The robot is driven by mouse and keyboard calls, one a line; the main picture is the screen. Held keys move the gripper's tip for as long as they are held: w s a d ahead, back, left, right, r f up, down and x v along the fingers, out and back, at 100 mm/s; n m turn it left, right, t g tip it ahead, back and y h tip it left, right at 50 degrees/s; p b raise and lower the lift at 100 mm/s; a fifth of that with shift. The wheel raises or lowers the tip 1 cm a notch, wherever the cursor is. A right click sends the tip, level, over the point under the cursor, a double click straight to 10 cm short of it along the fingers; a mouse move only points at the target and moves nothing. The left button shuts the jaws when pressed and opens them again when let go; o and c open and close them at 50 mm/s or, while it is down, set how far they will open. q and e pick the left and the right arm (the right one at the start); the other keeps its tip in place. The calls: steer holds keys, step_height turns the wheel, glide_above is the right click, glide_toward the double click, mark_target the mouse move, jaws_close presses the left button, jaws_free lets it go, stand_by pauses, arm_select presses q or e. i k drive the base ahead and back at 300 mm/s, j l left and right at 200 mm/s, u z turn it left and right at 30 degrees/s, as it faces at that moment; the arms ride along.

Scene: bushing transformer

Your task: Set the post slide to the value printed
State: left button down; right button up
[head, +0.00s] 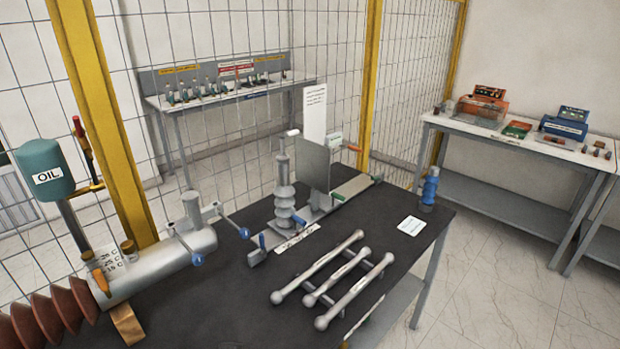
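A grey ribbed post (284,195) stands upright near the middle of the dark table, with a white cap at its top. It sits on a metal slide base (325,205) with a white marked strip (297,238) along its front and blue and green handles. A flat grey plate (318,165) stands just right of the post. A white printed sheet (314,110) stands behind it, and a small white card (411,225) lies on the table to the right. The print is too small to read. Neither of my grippers is in view.
Three ball-ended rods (333,280) lie on the dark table (230,310). A grey cylinder with brown ribs (165,265) and a green oil cup (45,168) are at left. A blue bottle-like object (430,187) stands at the right corner. A mesh fence (230,60) is behind.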

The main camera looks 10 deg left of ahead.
mark_target(288, 223)
steer(key=i+l+z, duration=0.25)
steer(key=i+l, duration=0.6)
